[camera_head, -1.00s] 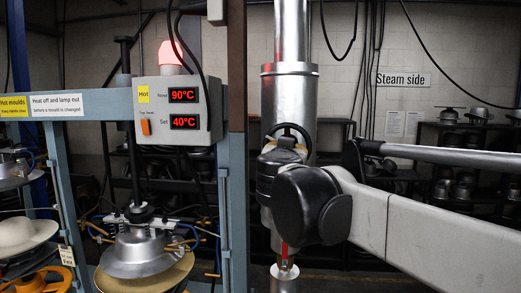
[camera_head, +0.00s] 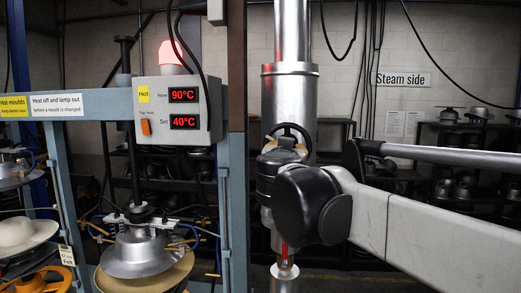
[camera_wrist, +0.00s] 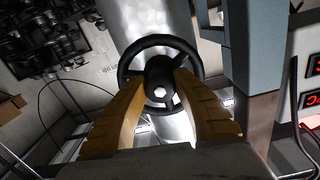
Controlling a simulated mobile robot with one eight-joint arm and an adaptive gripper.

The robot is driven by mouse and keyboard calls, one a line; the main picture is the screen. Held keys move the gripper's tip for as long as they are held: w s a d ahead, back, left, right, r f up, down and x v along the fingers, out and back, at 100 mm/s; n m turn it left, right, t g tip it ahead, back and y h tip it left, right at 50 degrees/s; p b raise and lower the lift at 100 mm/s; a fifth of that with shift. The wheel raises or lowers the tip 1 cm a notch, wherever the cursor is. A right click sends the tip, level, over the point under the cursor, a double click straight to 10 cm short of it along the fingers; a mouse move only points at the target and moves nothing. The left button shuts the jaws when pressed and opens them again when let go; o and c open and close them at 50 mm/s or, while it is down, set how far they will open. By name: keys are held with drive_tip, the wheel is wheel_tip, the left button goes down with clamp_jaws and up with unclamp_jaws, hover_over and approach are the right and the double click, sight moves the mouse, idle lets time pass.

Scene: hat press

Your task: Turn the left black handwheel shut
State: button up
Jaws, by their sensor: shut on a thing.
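The black handwheel (camera_head: 288,130) is on the large silver pipe, right of the blue-grey press frame. In the wrist view the handwheel (camera_wrist: 160,48) shows nearly face on, with a dark hub and a pale nut at its middle. My gripper (camera_wrist: 165,75) has two tan, ridged fingers that reach up to the wheel and close around its hub, one on each side. In the head view my gripper (camera_head: 284,154) is mostly hidden behind my own arm. The far side of the hub is hidden.
A control box (camera_head: 178,110) reads 90°C over 40°C, with a lit red lamp (camera_head: 173,54) above it. A silver press mould (camera_head: 140,254) and hats stand at the left. Shelves with metal moulds (camera_head: 468,135) are behind my arm. The blue-grey post (camera_head: 231,200) stands close left of the wheel.

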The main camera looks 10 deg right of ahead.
drive_tip(key=o, duration=0.9)
drive_tip(key=shift+o, duration=0.2)
drive_tip(key=shift+w, duration=0.15)
drive_tip(key=v, duration=1.2)
drive_tip(key=shift+f, duration=0.1)
